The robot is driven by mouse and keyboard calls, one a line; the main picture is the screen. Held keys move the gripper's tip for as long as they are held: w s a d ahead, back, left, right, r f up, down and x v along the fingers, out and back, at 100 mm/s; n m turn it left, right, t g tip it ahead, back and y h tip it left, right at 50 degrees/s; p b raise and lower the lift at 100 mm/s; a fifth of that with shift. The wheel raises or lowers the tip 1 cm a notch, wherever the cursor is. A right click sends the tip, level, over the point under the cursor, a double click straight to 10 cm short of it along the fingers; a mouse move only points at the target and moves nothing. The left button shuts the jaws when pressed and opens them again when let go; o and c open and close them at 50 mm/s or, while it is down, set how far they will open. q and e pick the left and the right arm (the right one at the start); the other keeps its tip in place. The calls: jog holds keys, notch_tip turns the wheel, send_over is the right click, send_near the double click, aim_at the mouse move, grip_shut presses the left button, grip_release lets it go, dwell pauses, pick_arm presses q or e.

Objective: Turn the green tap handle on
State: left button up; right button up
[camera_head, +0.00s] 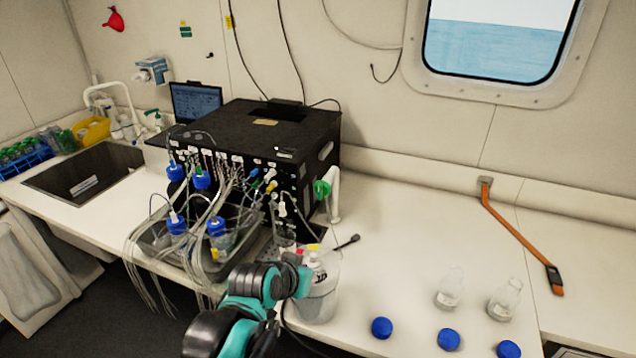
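A small green handle (321,188) shows at the right side of the black instrument box (262,128), next to an upright white pipe (334,195). My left arm comes in from the bottom, and its gripper end (302,279) is low in front of the box, below the green handle and apart from it in the picture. The fingers are hard to make out against the bottle and tubes, so I cannot tell whether they are open. My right gripper is not in view.
Tubes and blue-capped bottles (176,223) crowd the box front. Glass bottles (449,288) and blue caps (382,327) are on the right counter; an orange strap (520,238) lies farther right. The counter's middle is mostly clear.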

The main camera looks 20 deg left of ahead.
pick_arm(q)
jog(key=w+a+r+t+p, duration=0.1)
jog(key=w+a+r, duration=0.15)
jog(key=w, duration=0.45)
jog(key=w+a+r+t+p, duration=0.1)
jog(key=w+r+t, duration=0.15)
jog(key=w, duration=0.35)
send_near(319, 187)
jog(key=shift+t, duration=0.25)
jog(key=b+x, duration=0.1)
jog(key=x, duration=0.6)
jog(key=shift+f, duration=0.3)
jog(key=shift+w+f, duration=0.2)
jog(key=shift+w, duration=0.5)
grip_shut()
